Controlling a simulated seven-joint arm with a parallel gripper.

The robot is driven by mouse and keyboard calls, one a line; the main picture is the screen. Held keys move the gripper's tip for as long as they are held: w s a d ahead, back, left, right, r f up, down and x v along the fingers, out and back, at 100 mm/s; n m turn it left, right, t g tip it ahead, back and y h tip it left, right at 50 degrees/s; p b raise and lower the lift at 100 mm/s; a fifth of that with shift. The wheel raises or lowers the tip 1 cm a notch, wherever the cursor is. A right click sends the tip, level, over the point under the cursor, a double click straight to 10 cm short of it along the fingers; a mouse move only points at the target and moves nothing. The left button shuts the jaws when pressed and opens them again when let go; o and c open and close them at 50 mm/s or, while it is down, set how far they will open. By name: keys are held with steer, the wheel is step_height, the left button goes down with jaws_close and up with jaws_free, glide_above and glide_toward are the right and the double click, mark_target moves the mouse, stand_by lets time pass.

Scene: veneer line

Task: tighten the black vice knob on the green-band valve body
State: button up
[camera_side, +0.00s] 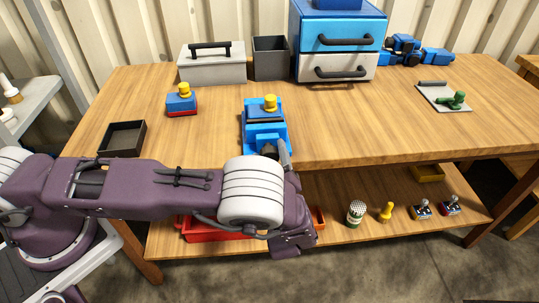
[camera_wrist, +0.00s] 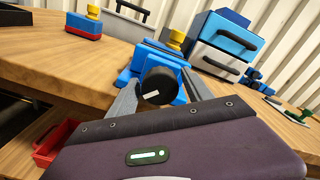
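The blue vice (camera_side: 265,138) stands at the table's front edge, and it also shows in the wrist view (camera_wrist: 138,68). A piece with a yellow top (camera_side: 270,102) sits at the vice; I see no green band on it. It also shows in the wrist view (camera_wrist: 177,37). The round black knob (camera_wrist: 160,84) faces me at the front of the vice. In the side view my arm hides it. My gripper (camera_wrist: 162,80) has its grey fingers spread, one on each side of the knob. Whether they touch it cannot be told.
A blue and red piece with yellow top (camera_side: 181,101) stands left of the vice. A black tray (camera_side: 122,138), grey toolbox (camera_side: 212,69), grey bin (camera_side: 271,58) and drawer cabinet (camera_side: 337,40) are around. A grey plate (camera_side: 432,96) bears a green part (camera_side: 454,101). The table's middle right is clear.

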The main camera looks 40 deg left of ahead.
steer(key=c, duration=1.1)
steer(key=m, duration=0.4)
steer(key=o, duration=1.4)
steer(key=v, duration=0.7)
steer(key=shift+d, duration=0.1)
